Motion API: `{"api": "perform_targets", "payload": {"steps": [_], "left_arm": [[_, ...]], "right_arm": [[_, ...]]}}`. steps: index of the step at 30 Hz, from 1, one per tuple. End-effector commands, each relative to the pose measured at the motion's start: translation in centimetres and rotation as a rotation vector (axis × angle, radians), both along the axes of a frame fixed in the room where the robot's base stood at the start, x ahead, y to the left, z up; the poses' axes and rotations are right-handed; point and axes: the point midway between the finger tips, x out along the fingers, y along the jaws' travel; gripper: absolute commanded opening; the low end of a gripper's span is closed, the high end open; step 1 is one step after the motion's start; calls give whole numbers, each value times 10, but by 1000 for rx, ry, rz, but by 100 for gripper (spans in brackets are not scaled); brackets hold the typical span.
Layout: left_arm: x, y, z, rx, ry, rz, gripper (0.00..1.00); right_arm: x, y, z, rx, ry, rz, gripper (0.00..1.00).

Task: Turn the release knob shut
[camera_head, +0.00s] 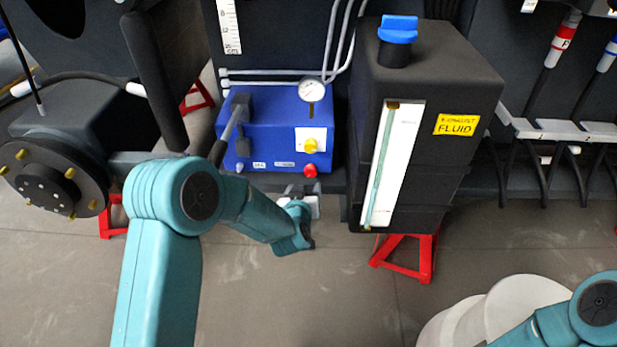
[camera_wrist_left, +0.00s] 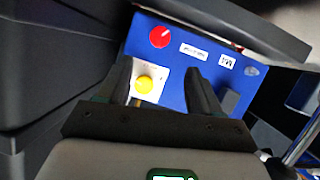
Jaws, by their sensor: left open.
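The blue pump box (camera_head: 262,133) carries a red knob (camera_head: 311,171) low on its front and a yellow knob (camera_head: 310,146) on a white plate (camera_head: 301,133) above it. No readable label shows which of them is the release knob. My left gripper (camera_head: 300,203) is just below the box front, partly hidden by its wrist. In the left wrist view, my left gripper (camera_wrist_left: 158,66) is open and empty. The yellow knob (camera_wrist_left: 145,84) shows between its fingers, nearer the left one, and the red knob (camera_wrist_left: 160,37) lies beyond the fingertips. My right gripper is out of view.
A black fluid tank (camera_head: 440,80) with a blue cap (camera_head: 398,28) stands right of the box. A dark lever (camera_head: 233,125) and a gauge (camera_head: 312,90) are on the box. A wheel hub (camera_head: 45,180) is at left. Red stands (camera_head: 408,258) are below.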

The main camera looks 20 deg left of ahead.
Motion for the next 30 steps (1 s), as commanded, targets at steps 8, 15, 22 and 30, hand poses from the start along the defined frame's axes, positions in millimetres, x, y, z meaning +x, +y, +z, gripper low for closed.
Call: {"api": "perform_targets", "payload": {"steps": [8,15,22,30], "left_arm": [[61,10,-30,0,-2,2,65],[97,16,-44,0,0,2,65],[110,18,-48,0,1,3,65],[110,18,-48,0,2,3,65]], "right_arm": [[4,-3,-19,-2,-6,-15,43],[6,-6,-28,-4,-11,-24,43],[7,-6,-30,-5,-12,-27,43],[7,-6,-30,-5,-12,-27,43]]}}
